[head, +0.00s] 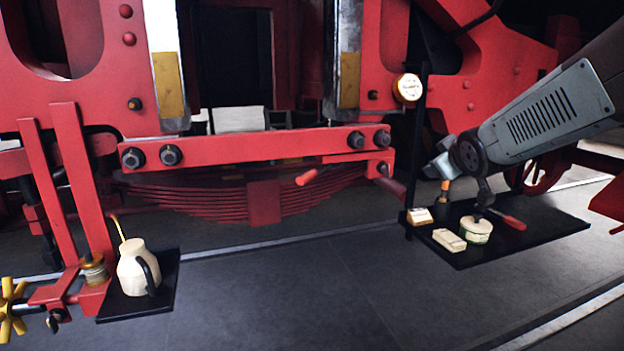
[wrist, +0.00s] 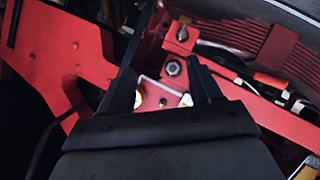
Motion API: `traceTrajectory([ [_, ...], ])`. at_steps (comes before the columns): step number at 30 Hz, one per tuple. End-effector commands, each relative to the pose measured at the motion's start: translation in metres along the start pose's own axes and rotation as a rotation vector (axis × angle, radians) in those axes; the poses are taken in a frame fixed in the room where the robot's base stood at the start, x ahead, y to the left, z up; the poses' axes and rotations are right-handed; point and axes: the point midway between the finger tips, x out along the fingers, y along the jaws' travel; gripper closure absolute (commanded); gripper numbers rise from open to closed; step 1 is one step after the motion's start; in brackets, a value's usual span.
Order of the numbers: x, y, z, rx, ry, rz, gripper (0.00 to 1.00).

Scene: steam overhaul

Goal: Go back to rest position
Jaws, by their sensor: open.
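My gripper (wrist: 165,82) is open in the wrist view, with its two dark fingers apart. Nothing is clearly held between them; red locomotive parts and small white and yellow things show in the gap, beyond the fingers. In the head view my grey arm (head: 548,115) reaches in from the right and ends above the right black tray. I cannot make out the fingers there.
The right black tray (head: 540,240) holds a round tin (head: 475,230), a pale block (head: 449,240) and a red-handled tool (head: 508,219). A cream jug (head: 138,268) stands on the left tray (head: 160,302). The red frame (head: 255,148) and leaf spring (head: 263,200) lie behind. The middle floor is clear.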

Motion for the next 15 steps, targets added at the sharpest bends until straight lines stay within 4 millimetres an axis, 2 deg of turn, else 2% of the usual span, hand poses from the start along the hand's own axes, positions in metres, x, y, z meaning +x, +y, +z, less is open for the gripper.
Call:
traceTrajectory([
  [1,-0.016,-0.004,0.005,0.048,-0.043,-0.009,0.36],
  [5,-0.054,-0.022,0.024,0.18,-0.172,-0.049,0.36],
  [15,-0.162,-0.089,0.071,0.478,-0.492,-0.202,0.36],
])
